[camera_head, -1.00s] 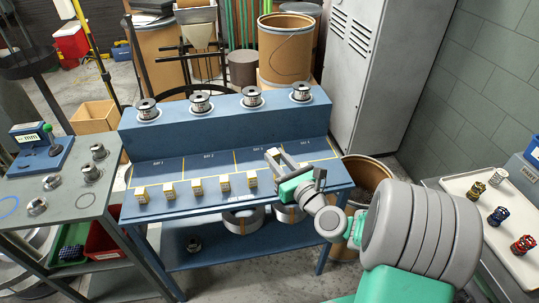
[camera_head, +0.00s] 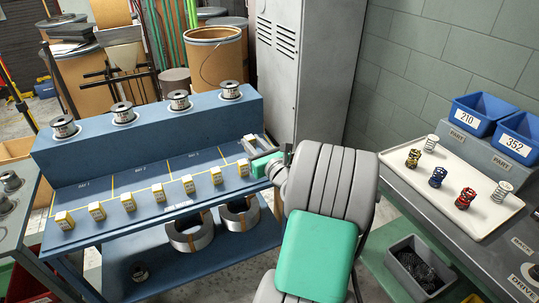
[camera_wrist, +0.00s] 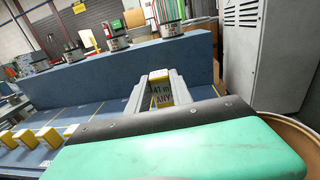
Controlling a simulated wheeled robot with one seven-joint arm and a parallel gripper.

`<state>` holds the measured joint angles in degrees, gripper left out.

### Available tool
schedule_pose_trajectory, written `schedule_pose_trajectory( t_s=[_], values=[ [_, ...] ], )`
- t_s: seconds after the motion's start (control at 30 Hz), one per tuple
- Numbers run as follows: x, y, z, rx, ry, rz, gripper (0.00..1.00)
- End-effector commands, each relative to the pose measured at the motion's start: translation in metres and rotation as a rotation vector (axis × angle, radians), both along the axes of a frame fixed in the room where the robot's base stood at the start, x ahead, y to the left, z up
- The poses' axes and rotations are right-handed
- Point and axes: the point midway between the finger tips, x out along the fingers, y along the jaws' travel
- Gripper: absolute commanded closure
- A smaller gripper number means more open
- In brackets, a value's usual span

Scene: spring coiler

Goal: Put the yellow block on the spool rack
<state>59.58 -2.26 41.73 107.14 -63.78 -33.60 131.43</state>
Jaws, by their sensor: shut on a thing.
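My gripper (camera_head: 254,144) is over the right end of the blue spool rack (camera_head: 150,137). In the wrist view its two grey fingers (camera_wrist: 162,76) are shut on a yellow block (camera_wrist: 161,94) with a printed label that seems to read "141 m ANY". The held block cannot be made out in the head view. Whether it touches the rack is not clear. Several similar yellow and white blocks (camera_head: 128,202) stand in a row along the rack's front edge. The rack's lower deck has yellow lines and bay labels.
Several wire spools (camera_head: 179,101) stand on the rack's raised back step. A grey cabinet (camera_head: 310,65) stands behind the right end. To the right, a white tray (camera_head: 445,185) holds several coloured springs, with blue bins (camera_head: 485,112) behind it.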

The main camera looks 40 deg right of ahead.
Motion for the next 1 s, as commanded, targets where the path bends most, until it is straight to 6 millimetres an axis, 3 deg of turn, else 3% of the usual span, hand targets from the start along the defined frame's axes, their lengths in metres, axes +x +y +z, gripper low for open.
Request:
schedule_pose_trajectory(
  t_s=[0.03, 0.1, 0.2, 0.37, 0.8, 1.0],
  values=[
    [-0.007, -0.021, -0.010, 0.000, -0.002, -0.034, 1.00],
    [-0.013, -0.040, -0.011, -0.001, -0.003, -0.066, 1.00],
    [-0.019, -0.054, -0.011, 0.000, -0.003, -0.089, 1.00],
    [-0.019, -0.055, -0.017, 0.000, -0.003, -0.092, 1.00],
    [-0.019, -0.054, -0.069, 0.000, -0.003, -0.090, 1.00],
    [-0.019, -0.054, -0.078, 0.000, -0.004, -0.090, 1.00]
  ],
)
